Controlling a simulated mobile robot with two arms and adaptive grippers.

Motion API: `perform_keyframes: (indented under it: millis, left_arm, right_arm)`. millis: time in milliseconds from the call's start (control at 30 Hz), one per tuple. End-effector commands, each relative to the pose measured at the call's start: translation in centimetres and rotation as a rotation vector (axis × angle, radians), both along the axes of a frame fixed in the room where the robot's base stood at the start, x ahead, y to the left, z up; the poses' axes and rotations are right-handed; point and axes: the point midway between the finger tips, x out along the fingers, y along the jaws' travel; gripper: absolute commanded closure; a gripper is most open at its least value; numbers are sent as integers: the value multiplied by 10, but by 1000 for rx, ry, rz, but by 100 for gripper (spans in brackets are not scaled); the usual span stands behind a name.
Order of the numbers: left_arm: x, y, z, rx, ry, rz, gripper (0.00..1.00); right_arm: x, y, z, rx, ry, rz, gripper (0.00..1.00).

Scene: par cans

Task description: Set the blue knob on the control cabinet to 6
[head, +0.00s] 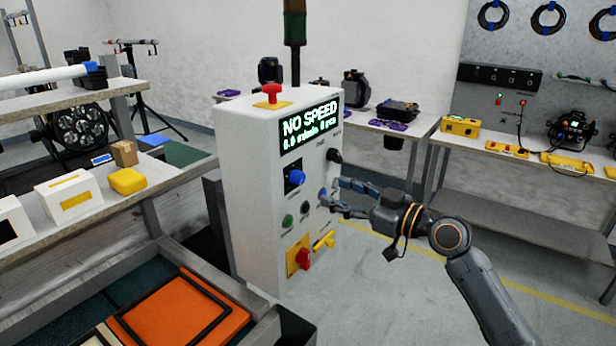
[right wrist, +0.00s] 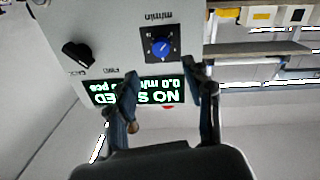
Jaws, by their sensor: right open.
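The white control cabinet (head: 255,180) stands in the middle of the head view, its display reading "NO SPEED" and "0.0 m/min 0 pcs". The blue knob (head: 295,178) sits on a black dial plate below the display. It also shows upside down in the right wrist view (right wrist: 161,47), where the dial numbers are too small to read. My right gripper (head: 336,197) is open and empty, in front of the cabinet's panel, lower and to the right of the blue knob. In the right wrist view its fingers (right wrist: 160,72) are apart, with the knob beyond them. My left gripper is not in view.
A black knob (head: 333,155) is right of the blue one. Small round buttons (head: 288,221), a red switch (head: 302,259) and a yellow handle (head: 325,240) sit lower on the panel. A red emergency button (head: 271,92) tops the cabinet. A shelf bench (head: 150,170) stands left.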

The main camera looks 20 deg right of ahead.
Motion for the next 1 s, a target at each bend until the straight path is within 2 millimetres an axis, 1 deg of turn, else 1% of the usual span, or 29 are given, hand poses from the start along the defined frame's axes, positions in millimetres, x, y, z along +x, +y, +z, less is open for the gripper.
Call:
perform_keyframes:
  millis: [33, 200, 400, 567, 833, 867, 900, 967, 1000]
  left_arm:
    - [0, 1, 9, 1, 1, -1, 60]
    - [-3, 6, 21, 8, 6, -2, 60]
    - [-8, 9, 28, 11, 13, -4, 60]
    - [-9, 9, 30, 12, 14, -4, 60]
    - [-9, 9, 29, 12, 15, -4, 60]
    - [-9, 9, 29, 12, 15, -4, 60]
    - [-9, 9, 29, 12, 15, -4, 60]
    - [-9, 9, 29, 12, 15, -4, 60]
    - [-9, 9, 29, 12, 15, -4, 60]
  right_arm:
    - [10, 8, 6, 6, 0, 1, 49]
    - [39, 27, 5, 6, 0, 0, 49]
    - [62, 43, 2, 3, 1, -1, 49]
    - [70, 48, 1, 0, 0, -1, 49]
    - [71, 49, 0, 0, 0, -2, 49]
    - [71, 49, 0, 0, 0, -2, 53]
    - [71, 49, -1, 0, 0, -2, 61]
    - [70, 49, 0, 0, 0, -2, 73]
    - [70, 49, 0, 0, 1, -2, 82]
